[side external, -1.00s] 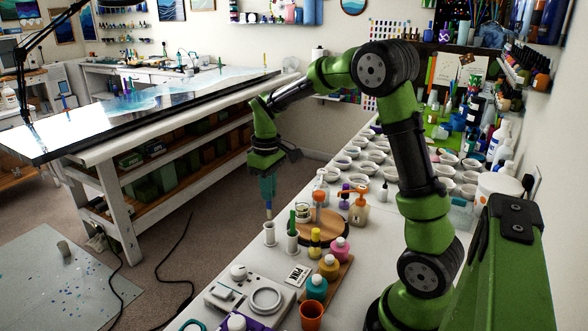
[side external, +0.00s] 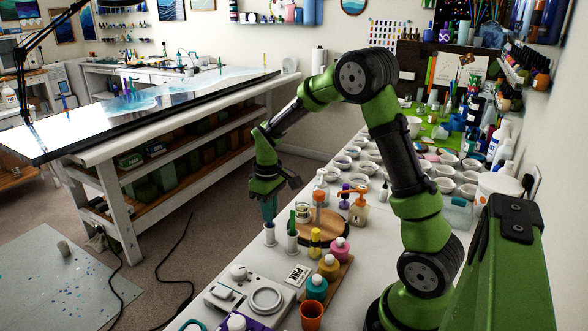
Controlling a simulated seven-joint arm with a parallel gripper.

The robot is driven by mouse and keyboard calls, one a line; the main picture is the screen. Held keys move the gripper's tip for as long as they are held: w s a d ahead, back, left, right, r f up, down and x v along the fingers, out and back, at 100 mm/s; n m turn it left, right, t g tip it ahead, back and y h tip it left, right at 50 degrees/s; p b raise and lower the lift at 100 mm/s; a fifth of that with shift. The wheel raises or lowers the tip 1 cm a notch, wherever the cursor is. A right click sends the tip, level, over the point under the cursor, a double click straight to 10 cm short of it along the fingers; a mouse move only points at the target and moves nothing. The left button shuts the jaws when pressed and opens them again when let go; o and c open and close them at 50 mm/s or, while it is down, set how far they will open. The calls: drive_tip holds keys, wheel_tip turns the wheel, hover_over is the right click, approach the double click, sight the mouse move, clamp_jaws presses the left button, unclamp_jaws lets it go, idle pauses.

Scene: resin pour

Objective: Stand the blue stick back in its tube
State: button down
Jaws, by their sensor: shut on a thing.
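My gripper (side external: 268,210) points down above the near-left edge of the white table, shut on the blue stick (side external: 269,223). Only a short part of the stick shows below the fingers. The stick is upright, and its lower end meets the mouth of a white tube (side external: 270,236). It appears to be inside the tube, but how deep is hidden. A second white tube (side external: 292,242) stands just to the right with a green stick (side external: 292,221) in it.
A round wooden board (side external: 325,233) with small bottles lies right of the tubes. An orange pump bottle (side external: 359,207) stands behind it. A white scale (side external: 245,296) and coloured bottles (side external: 317,287) are in front.

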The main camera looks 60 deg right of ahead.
drive_tip(key=c, duration=1.2)
unclamp_jaws()
drive_tip(key=shift+r, duration=0.1)
wheel_tip(320, 180, up, 16)
drive_tip(key=s+a+m+t, duration=0.1)
drive_tip(key=s+a+t, duration=0.1)
drive_tip(key=s+a, duration=0.3)
drive_tip(key=s+a+m+t+y, duration=0.1)
drive_tip(key=s+a+t, duration=0.1)
drive_tip(key=s+a, duration=0.3)
drive_tip(key=s+a+m+t+y, duration=0.1)
drive_tip(key=s+a+m+t, duration=0.1)
drive_tip(key=s+a, duration=0.3)
drive_tip(key=shift+s+a+r+t, duration=0.2)
drive_tip(key=shift+a+t, duration=0.15)
drive_tip(key=shift+t, duration=0.25)
